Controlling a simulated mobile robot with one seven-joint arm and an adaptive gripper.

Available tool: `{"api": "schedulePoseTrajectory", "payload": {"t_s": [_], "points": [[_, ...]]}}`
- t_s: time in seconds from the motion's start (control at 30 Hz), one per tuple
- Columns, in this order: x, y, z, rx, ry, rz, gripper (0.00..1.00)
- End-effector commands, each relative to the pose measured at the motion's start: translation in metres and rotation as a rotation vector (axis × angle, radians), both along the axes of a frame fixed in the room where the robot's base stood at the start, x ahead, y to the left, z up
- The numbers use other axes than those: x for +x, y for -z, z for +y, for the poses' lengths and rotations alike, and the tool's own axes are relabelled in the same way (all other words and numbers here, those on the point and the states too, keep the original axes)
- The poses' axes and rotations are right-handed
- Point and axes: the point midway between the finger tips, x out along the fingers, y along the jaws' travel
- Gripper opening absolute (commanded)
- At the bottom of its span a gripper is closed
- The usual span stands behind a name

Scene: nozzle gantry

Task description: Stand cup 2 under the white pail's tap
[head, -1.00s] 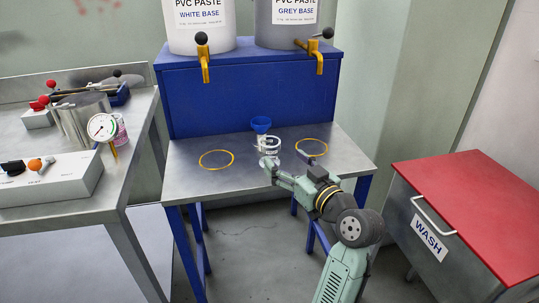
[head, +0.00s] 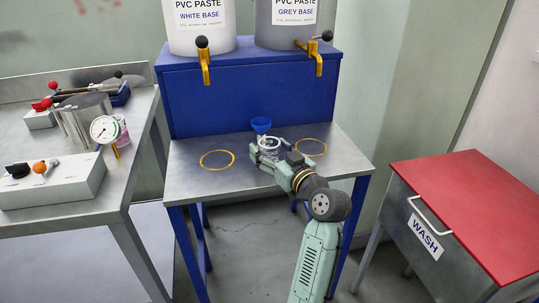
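The white pail (head: 196,35) stands on the blue stand at the back, with its yellow tap (head: 205,68) facing front. A yellow ring (head: 217,160) marks the table below that tap, and nothing stands in it. A small whitish cup (head: 268,142) shows near the middle of the table, partly hidden behind my gripper; I cannot read a number on it. My gripper (head: 257,152) is low over the table at this cup, right of the left ring. The fingers are too small to tell whether they are open or hold the cup.
The left bench holds a metal pot (head: 78,122), gauge (head: 103,129) and control box (head: 50,180). A red-topped wash bin (head: 465,205) stands right.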

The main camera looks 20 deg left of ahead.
Motion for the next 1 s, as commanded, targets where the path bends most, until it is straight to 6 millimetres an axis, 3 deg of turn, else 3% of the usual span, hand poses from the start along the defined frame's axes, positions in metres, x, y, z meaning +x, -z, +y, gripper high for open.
{"api": "schedulePoseTrajectory", "payload": {"t_s": [0.63, 1.0], "points": [[0.0, 0.0, 0.0, 0.0, 0.0, 0.0, 0.19], [0.0, -0.01, 0.0, 0.001, 0.0, -0.003, 0.19]]}}
